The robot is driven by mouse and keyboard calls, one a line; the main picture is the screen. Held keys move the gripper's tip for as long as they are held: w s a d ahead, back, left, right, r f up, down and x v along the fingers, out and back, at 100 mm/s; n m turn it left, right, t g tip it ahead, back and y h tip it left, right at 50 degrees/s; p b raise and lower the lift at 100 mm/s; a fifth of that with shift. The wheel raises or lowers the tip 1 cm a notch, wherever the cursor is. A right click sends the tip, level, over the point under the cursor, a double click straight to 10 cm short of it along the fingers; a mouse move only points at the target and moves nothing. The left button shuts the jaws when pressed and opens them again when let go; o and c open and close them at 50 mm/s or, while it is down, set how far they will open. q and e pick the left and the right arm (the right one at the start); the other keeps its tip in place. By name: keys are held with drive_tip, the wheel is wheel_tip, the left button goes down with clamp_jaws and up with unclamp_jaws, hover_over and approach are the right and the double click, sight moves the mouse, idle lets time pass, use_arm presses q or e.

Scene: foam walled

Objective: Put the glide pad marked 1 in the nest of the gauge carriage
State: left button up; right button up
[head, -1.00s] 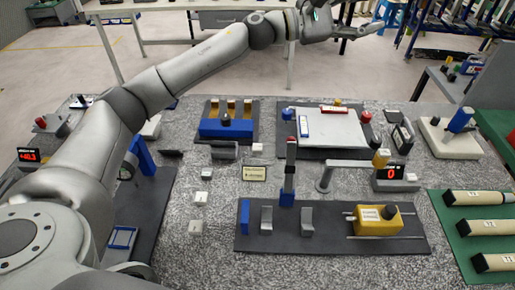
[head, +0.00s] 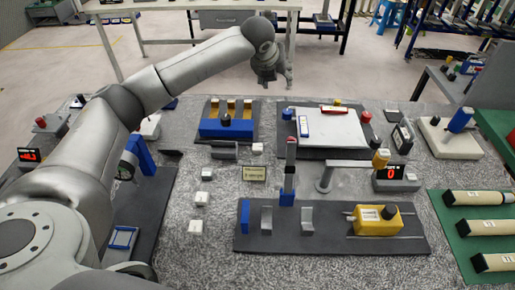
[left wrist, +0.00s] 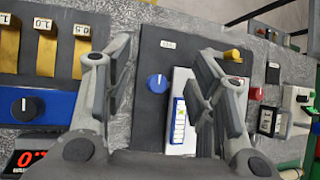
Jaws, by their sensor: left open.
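Small white blocks that look like glide pads lie on the grey speckled table: one (head: 206,173), another nearer (head: 201,198), a third nearest the front (head: 195,227), and one farther back (head: 257,148). Their markings are too small to read, so I cannot tell which is 1. My right gripper is out of view.
A blue block with yellow bars (head: 226,126) and a dark board with a white plate (head: 332,128) stand at the back. Green racks with tubes (head: 480,227) lie at right.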

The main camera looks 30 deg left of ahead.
use_arm(q)
drive_tip(key=s+f+g, duration=0.4)
drive_tip(key=s, duration=0.3)
drive_tip(key=g, duration=0.4)
hover_over(257, 149)
drive_tip(key=shift+h, duration=0.3)
wheel_tip(257, 149, down, 6)
drive_tip(key=shift+w+f+p, duration=0.1)
drive_tip(key=shift+p, duration=0.2)
wheel_tip(257, 149, down, 5)
drive_tip(key=shift+r+p, duration=0.15)
drive_tip(key=shift+p, duration=0.45)
drive_tip(key=shift+f, duration=0.45)
drive_tip(key=c, duration=1)
